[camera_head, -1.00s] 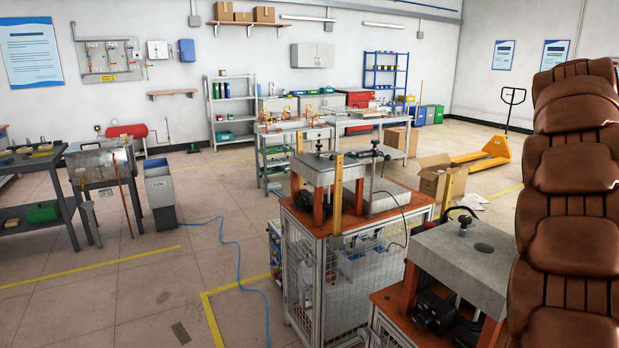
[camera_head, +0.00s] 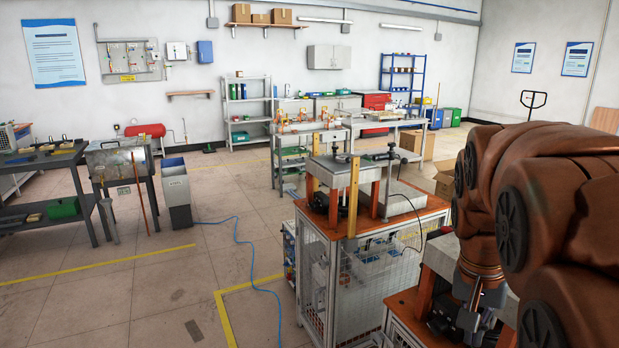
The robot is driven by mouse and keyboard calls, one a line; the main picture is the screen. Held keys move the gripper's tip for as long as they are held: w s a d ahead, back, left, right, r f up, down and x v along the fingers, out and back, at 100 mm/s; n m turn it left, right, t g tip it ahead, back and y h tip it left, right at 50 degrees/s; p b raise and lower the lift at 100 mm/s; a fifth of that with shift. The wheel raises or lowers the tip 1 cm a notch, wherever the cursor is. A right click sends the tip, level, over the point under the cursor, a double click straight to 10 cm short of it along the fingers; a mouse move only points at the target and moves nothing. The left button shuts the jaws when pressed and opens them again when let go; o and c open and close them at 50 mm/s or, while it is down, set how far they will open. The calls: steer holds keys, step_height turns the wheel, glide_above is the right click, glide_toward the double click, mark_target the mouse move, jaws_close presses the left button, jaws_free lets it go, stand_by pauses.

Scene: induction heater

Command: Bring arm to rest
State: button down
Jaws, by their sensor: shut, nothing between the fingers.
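My brown, padded arm (camera_head: 545,190) fills the right side of the view and is folded over, with round dark joint caps facing me. My gripper (camera_head: 470,322), a grey metal piece at the arm's lower end, points downward and is shut and empty. It shows in front of the near orange-topped bench at the lower right. Its fingertips are small and hard to make out. Whether it touches the bench cannot be told.
A caged bench (camera_head: 350,275) with a grey-topped fixture stands left of my arm. A grey bin (camera_head: 177,203) and a dark table (camera_head: 45,190) are at the left. A blue cable (camera_head: 245,250) crosses the otherwise open floor.

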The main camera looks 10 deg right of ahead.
steer(key=s+a+f+n+g+y, duration=0.1)
steer(key=s+a+f+n, duration=0.7)
steer(key=s+a+f, duration=0.3)
steer(key=s+a, duration=0.3)
steer(key=shift+s+a+n+g+y, duration=0.15)
steer(key=shift+a+n+g+y, duration=0.15)
steer(key=shift+a+n, duration=0.1)
